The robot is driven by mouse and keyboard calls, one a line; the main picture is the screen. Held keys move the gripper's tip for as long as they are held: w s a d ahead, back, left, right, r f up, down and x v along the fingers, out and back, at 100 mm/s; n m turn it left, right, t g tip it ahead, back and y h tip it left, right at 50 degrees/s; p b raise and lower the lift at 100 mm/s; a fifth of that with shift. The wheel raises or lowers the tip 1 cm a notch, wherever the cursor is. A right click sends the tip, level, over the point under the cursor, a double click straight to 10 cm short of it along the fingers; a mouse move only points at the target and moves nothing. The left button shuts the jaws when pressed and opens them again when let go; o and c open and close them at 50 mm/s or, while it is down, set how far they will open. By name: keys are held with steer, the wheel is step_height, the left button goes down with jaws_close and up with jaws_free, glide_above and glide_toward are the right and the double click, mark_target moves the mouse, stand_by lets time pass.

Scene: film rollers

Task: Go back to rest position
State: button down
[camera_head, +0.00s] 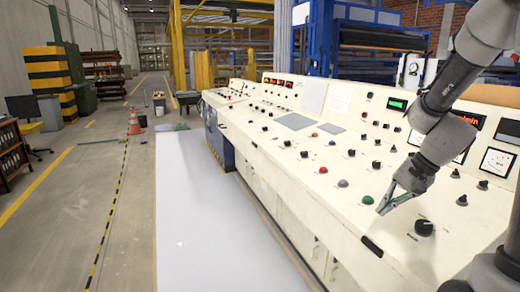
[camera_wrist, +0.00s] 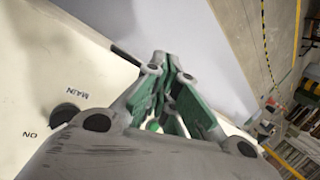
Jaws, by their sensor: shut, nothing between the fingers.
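My gripper (camera_head: 384,209) hangs over the front part of the cream control panel (camera_head: 300,165) in the head view, its fingers pointing down and to the left. The fingers are together with nothing between them; they also show in the wrist view (camera_wrist: 172,62). A green button (camera_head: 367,200) lies just left of the fingertips, and a black rotary knob (camera_head: 424,228) lies to the right. In the wrist view a black knob (camera_wrist: 64,115) marked MAIN and ON is to the left of my gripper. I cannot tell whether the fingertips touch the panel.
The panel carries several buttons, knobs and gauges. A pale platform floor (camera_head: 190,220) runs along its front and is bare. An orange cone (camera_head: 134,122), a shelf (camera_head: 12,150) and a striped pillar (camera_head: 48,75) stand farther left. A blue machine frame (camera_head: 320,40) rises behind the panel.

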steer(key=s+d+r+n+t+h, duration=0.1)
steer(key=s+r+n, duration=0.3)
steer(key=s, duration=0.5)
steer(key=s+d+r+n+h, duration=0.1)
steer(key=s+r+n+h, duration=0.2)
steer(key=s+r, duration=0.6)
steer(key=shift+s+n+t+h, duration=0.2)
steer(key=shift+n+t+h, duration=0.15)
steer(key=shift+n, duration=0.45)
steer(key=shift+d+r, duration=0.1)
